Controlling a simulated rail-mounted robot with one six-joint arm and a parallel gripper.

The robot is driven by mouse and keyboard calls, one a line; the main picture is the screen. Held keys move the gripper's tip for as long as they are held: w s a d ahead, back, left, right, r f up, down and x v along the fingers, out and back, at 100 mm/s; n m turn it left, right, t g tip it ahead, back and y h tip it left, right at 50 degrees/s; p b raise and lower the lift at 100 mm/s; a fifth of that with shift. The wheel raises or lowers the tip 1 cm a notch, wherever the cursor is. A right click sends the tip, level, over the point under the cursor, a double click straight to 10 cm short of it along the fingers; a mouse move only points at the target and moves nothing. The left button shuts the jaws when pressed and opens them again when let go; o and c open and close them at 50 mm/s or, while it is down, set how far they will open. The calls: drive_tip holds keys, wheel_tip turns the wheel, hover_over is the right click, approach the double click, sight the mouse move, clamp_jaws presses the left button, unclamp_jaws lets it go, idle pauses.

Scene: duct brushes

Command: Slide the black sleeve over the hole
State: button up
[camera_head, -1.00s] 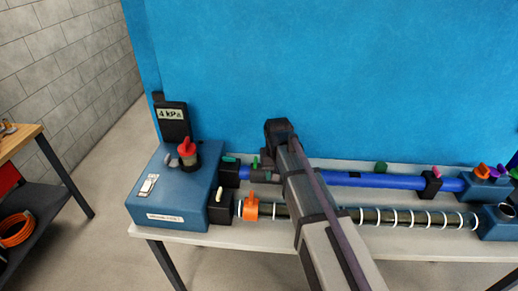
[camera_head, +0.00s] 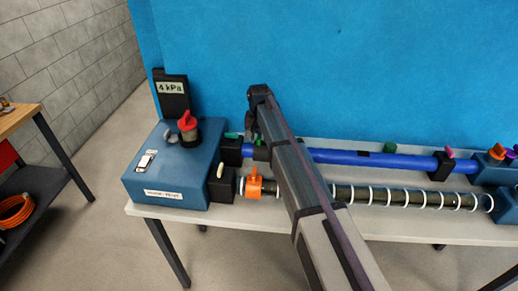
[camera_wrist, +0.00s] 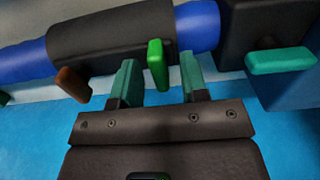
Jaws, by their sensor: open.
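The black sleeve (camera_wrist: 105,37) sits around the blue pipe (camera_wrist: 200,25), close to the pipe's left end in the head view, where it is partly behind my arm (camera_head: 262,153). A green tab (camera_wrist: 157,66) and a brown tab (camera_wrist: 73,85) stick out of the sleeve. My gripper (camera_wrist: 158,75) is open, with one teal finger on each side of the green tab. Clear gaps show beside the tab. A small dark patch (camera_head: 363,153) lies on the pipe to the right of my arm. I cannot tell whether it is the hole.
A black end block (camera_wrist: 250,40) with a teal tab (camera_wrist: 280,61) stands close beside the sleeve. A blue box (camera_head: 175,165) with a red knob and a "4 kPa" display (camera_head: 170,88) is at left. A ringed dark hose (camera_head: 400,199) with an orange clamp (camera_head: 254,184) runs in front.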

drive_tip(key=shift+f, duration=0.25)
drive_tip(key=shift+c, duration=0.4)
clamp_jaws()
